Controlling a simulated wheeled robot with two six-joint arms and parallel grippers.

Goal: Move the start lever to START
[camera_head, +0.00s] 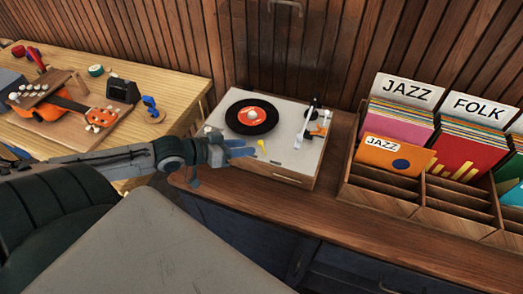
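The record player (285,165) stands on the wooden counter, with a black record with an orange-red label (252,116) on its platter. My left gripper (246,150) reaches in from the left over the player's front-left corner. I cannot tell how wide the fingers are open. My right gripper is not in view.
The tonearm (305,124) and an orange piece (319,131) are at the player's right. Wooden record crates (385,200) with JAZZ and FOLK cards stand further right. A light wooden table (180,95) with an orange ukulele (55,108) is at the left.

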